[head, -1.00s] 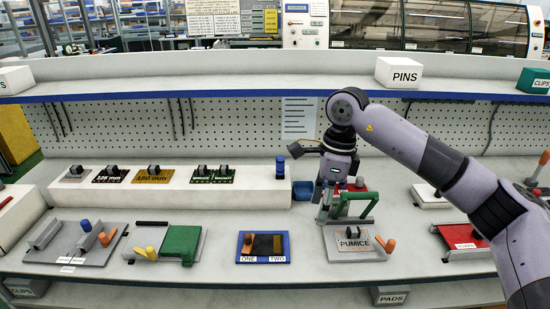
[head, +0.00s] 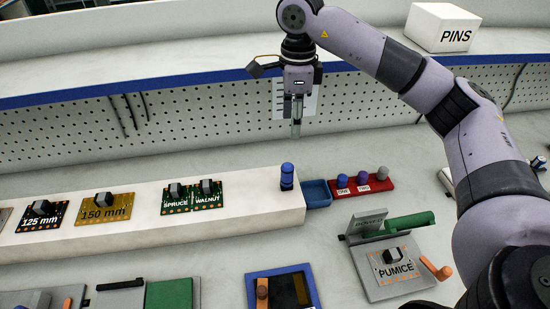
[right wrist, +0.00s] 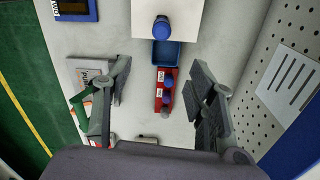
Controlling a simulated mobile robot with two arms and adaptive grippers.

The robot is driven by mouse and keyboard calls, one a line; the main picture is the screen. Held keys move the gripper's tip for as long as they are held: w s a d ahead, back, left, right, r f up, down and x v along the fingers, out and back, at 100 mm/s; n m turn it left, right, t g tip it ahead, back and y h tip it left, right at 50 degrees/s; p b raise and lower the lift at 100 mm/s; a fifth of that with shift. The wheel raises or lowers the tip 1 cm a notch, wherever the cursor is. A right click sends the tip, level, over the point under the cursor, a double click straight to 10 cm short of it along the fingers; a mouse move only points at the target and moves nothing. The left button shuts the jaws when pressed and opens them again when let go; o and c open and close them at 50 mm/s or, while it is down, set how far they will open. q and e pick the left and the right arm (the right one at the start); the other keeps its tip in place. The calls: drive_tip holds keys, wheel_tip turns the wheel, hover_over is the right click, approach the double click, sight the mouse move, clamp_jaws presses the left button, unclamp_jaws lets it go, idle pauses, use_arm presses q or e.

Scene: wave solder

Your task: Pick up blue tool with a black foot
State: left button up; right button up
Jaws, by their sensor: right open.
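A blue tool (head: 287,174) stands upright at the right end of the long white block in the head view. A darker band shows below its blue top; its foot is hard to make out. In the right wrist view its round blue top (right wrist: 161,27) shows near the top edge, seen from above. My right gripper (head: 296,128) hangs pointing down in the head view, in front of the pegboard and above the tool in the picture, apart from it. In the right wrist view its fingers (right wrist: 160,68) are spread and empty. My left gripper is not in view.
Right of the white block (head: 120,238) are a small blue tray (head: 316,194) and a red rack (head: 378,187) with several knobbed tools. A PUMICE fixture (head: 372,268) with a green bar stands in front. A shelf (head: 170,85) overhangs the back.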

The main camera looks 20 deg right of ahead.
drive_tip(key=p, duration=0.2)
hover_over(288, 165)
drive_tip(key=s, duration=0.1)
wheel_tip(288, 165, down, 5)
drive_tip(key=f, duration=0.2)
drive_tip(key=f+p, duration=0.1)
drive_tip(key=f, duration=0.1)
drive_tip(key=f+p, duration=0.1)
drive_tip(key=f, duration=0.1)
drive_tip(key=shift+w+d, duration=0.2)
drive_tip(key=shift+d, duration=0.1)
drive_tip(key=shift+f, duration=0.55)
drive_tip(key=shift+a+f+p, duration=0.15)
drive_tip(key=shift+f+p, duration=0.1)
drive_tip(key=shift+p, duration=0.25)
drive_tip(key=f, duration=0.1)
drive_tip(key=f+p, duration=0.2)
drive_tip(key=shift+w+a+f, duration=0.25)
drive_tip(key=shift+a+f, duration=0.05)
drive_tip(key=shift+f, duration=0.5)
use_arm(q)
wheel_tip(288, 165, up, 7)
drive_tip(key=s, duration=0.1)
